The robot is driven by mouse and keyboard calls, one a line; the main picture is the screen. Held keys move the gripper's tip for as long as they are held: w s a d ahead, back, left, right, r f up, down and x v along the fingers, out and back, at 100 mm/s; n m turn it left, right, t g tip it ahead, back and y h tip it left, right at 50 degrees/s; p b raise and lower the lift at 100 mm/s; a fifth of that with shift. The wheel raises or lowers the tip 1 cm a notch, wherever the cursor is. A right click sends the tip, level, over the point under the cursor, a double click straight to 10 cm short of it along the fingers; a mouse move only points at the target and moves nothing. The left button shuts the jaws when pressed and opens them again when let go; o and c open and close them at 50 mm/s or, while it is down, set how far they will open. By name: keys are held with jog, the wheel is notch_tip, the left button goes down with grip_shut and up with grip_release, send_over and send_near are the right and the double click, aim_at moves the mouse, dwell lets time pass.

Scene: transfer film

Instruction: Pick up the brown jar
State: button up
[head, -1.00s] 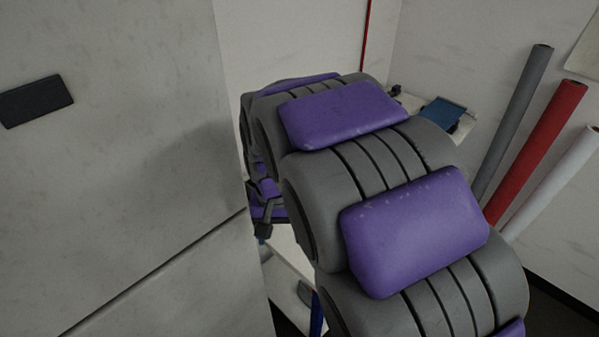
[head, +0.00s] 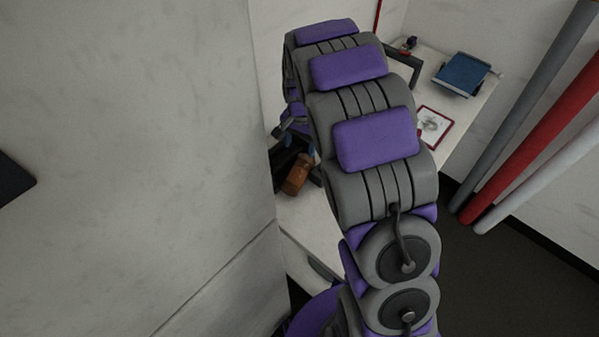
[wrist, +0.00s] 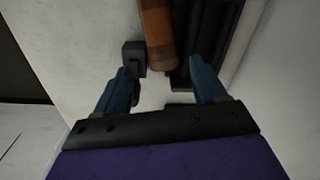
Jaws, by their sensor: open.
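The brown jar (head: 298,175) stands out orange-brown on the white desk, left of my arm in the head view. In the wrist view the jar (wrist: 158,38) is at the top centre, cut off by the frame edge. My gripper (wrist: 162,72) is open, with its blue fingers spread below the jar's near end. The jar is not clasped; whether a finger touches it I cannot tell. In the head view my gripper (head: 291,122) is partly hidden at the wall edge, just above the jar.
A black object (wrist: 208,40) lies close along the jar's right side in the wrist view. A large pale wall (head: 140,150) stands close on the left. The desk (head: 300,222) also bears a blue book-like item (head: 462,74) and a red-framed picture (head: 433,127). Long rolls (head: 535,135) lean at right.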

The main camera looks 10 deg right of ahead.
aim_at(298, 169)
jog(key=f, duration=0.7)
jog(key=shift+w+a+f+b, duration=0.1)
jog(key=shift+a+f+b, duration=0.15)
jog(key=shift+b, duration=0.05)
jog(key=shift+d+f, duration=0.2)
jog(key=shift+f, duration=0.15)
jog(key=f, duration=0.2)
jog(key=a+f+b, duration=0.1)
jog(key=f, duration=0.2)
jog(key=shift+f, duration=0.1)
jog(key=shift+d, duration=0.2)
jog(key=c, duration=0.9)
jog(key=shift+c, duration=0.2)
